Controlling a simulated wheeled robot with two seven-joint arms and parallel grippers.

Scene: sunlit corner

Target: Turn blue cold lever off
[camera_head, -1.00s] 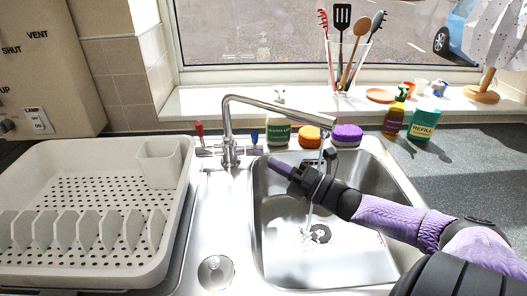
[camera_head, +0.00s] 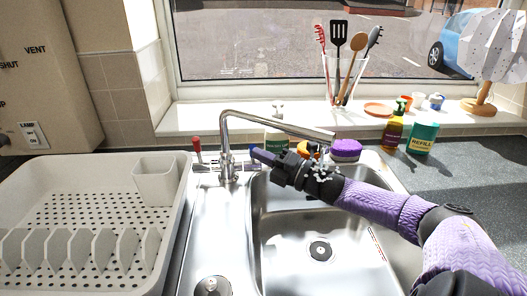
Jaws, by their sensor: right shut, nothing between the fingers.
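The chrome tap (camera_head: 226,150) stands behind the sink, its long spout reaching right over the basin. Its red lever (camera_head: 196,145) stands upright on the left. My right gripper (camera_head: 258,155) is shut and empty, its purple tip pointing left at the tap's right side, where the blue lever is. The tip hides most or all of the blue lever, so I cannot tell its angle or whether they touch. Whitish splashes show on my right wrist under the spout end. No stream shows in the basin (camera_head: 290,230) below. My left gripper is out of view.
A white dish rack (camera_head: 80,245) fills the left counter. A green-labelled bottle (camera_head: 277,137), a purple-topped tub (camera_head: 345,150) and a partly hidden orange one stand behind the sink. An amber bottle (camera_head: 393,132) and green refill tub (camera_head: 422,138) stand right. Utensils (camera_head: 345,70) stand on the sill.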

